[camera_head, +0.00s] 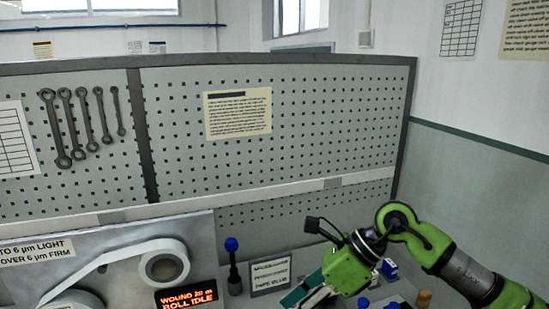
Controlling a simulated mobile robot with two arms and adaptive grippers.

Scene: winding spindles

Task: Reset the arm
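My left arm and gripper are not in view. A winding panel (195,232) stands at the lower left, with white tape on an upper spindle (163,267) and a lower roll (72,301).
A blue-knobbed lever (233,262) stands between the panel and a framed sign (270,274). Several small blue-topped items and a wooden-coloured knob (423,299) are below my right arm. A pegboard (300,130) with hanging wrenches (82,125) closes off the back.

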